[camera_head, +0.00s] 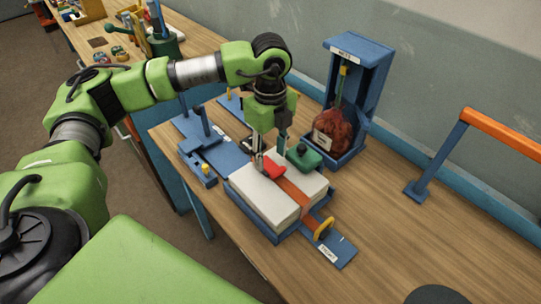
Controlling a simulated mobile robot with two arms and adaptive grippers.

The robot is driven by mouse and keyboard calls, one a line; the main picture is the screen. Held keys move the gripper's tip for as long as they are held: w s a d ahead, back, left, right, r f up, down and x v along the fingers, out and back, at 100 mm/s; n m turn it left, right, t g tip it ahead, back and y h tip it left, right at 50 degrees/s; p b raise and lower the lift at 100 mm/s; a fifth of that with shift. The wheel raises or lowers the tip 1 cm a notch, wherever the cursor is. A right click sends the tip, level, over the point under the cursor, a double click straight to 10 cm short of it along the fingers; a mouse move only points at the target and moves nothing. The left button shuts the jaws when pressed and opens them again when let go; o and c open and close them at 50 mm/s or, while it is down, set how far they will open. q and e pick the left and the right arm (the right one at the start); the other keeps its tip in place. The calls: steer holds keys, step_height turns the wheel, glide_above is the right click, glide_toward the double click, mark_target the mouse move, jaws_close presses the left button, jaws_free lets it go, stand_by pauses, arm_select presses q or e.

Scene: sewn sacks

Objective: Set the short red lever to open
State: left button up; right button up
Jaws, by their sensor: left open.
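A small red piece (273,168), which looks like the short red lever, shows at the far edge of a white sack-like block (262,190). An orange strap (295,193) crosses the white block. My left gripper (262,158) points down with its fingers open, right at the red piece. The fingers partly hide it, and I cannot tell whether they touch it or which way it is set. My right gripper is not in view.
A tall blue frame (374,70) holds a dark red sack (333,130) behind. An orange bar (500,132) stands at right. The table's front right (400,230) is mostly clear.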

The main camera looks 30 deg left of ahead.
mark_target(270, 166)
arm_select(q)
steer(key=shift+f, duration=1.35)
jaws_close()
steer(key=shift+d+r, duration=0.1)
steer(key=shift+d, duration=0.1)
